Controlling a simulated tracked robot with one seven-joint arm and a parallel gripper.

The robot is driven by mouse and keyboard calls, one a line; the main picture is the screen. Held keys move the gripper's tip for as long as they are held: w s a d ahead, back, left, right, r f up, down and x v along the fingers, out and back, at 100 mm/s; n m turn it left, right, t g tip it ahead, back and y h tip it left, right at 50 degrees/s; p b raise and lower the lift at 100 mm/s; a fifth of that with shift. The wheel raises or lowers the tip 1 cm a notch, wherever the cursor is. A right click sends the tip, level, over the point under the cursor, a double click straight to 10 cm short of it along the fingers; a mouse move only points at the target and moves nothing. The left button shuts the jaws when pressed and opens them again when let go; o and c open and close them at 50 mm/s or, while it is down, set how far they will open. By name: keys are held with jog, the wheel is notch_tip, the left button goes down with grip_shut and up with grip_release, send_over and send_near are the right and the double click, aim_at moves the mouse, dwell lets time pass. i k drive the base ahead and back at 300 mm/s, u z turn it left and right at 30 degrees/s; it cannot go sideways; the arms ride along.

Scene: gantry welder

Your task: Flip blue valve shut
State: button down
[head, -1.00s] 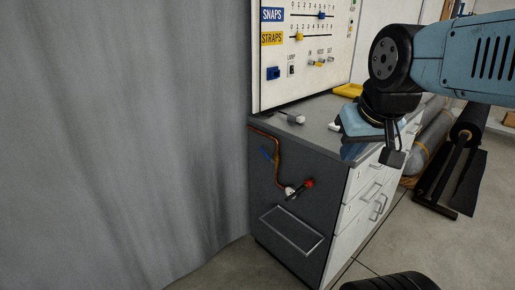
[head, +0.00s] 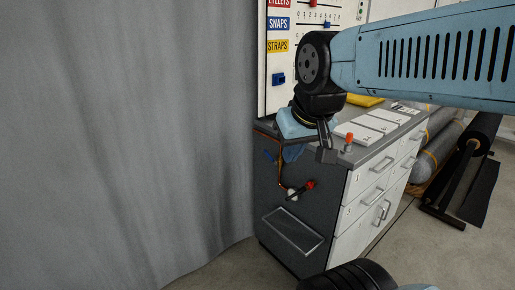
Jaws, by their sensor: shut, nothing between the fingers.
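The blue valve handle (head: 268,155) is a small slanted lever at the upper left of the dark cabinet side, beside a copper pipe (head: 280,175). My gripper (head: 326,154) hangs from my arm at the cabinet's front corner, right of the blue handle and apart from it. It is shut and empty. My wrist hides part of the countertop. A bluish patch (head: 293,153) shows on the cabinet side below my wrist; I cannot tell whether it is a reflection.
Lower on the pipe is a fitting with a red end (head: 311,184). A framed panel (head: 292,232) is below. A grey curtain (head: 130,150) fills the left. The counter holds an orange-topped item (head: 348,142) and flat white pieces (head: 365,130).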

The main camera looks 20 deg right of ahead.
aim_at(265, 150)
jog(key=u, duration=0.1)
jog(key=i, duration=1)
jog(key=z, duration=0.1)
